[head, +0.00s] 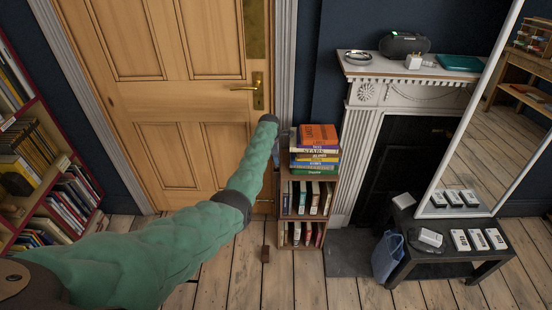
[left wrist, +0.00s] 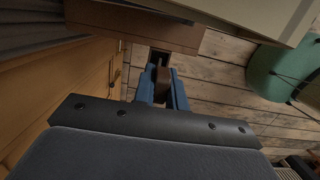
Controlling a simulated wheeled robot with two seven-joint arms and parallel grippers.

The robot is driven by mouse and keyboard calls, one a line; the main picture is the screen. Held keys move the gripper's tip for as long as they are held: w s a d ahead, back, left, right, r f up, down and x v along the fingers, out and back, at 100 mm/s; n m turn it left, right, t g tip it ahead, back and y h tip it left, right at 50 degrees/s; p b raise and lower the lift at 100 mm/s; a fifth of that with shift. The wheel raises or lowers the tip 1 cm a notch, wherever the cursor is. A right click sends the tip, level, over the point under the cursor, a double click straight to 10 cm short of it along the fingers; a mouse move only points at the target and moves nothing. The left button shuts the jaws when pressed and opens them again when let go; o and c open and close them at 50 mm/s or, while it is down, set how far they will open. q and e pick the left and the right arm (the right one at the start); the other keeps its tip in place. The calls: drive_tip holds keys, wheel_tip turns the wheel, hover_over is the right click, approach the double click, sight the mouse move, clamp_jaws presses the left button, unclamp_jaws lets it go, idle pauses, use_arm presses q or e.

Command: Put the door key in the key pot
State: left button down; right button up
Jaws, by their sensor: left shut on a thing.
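My left arm reaches in from the left to the small bookcase beside the door. Its gripper (head: 276,151) is mostly hidden behind the wrist. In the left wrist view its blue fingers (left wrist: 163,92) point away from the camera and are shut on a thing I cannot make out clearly. A dark brown shape shows between them; I cannot tell if it is held or lies beyond. I cannot clearly identify the door key or the key pot. A small round dish (head: 358,57) stands on the mantel. My right gripper is not in view.
The wooden door (head: 190,100) with a brass handle (head: 258,92) is shut. The small bookcase (head: 306,205) carries stacked books (head: 315,150). The mantel (head: 400,72) also holds a teal tray (head: 460,63). A black low table (head: 445,255) stands right.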

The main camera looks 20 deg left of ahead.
use_arm(q)
drive_tip(key=shift+f+b, duration=0.8)
drive_tip(key=shift+f, duration=0.4)
drive_tip(key=c, duration=1.3)
unclamp_jaws()
drive_tip(key=shift+c, duration=0.2)
drive_tip(key=shift+r, duration=0.15)
drive_tip(key=shift+s+a+r+b, duration=0.1)
drive_tip(key=shift+a+r+b, duration=0.15)
drive_tip(key=shift+r, duration=1)
drive_tip(key=shift+a+r+b, duration=0.1)
drive_tip(key=shift+r+b, duration=0.2)
drive_tip(key=shift+r, duration=0.95)
drive_tip(key=shift+s+a+r+b, duration=0.1)
drive_tip(key=shift+a+r+b, duration=0.15)
drive_tip(key=shift+r, duration=1)
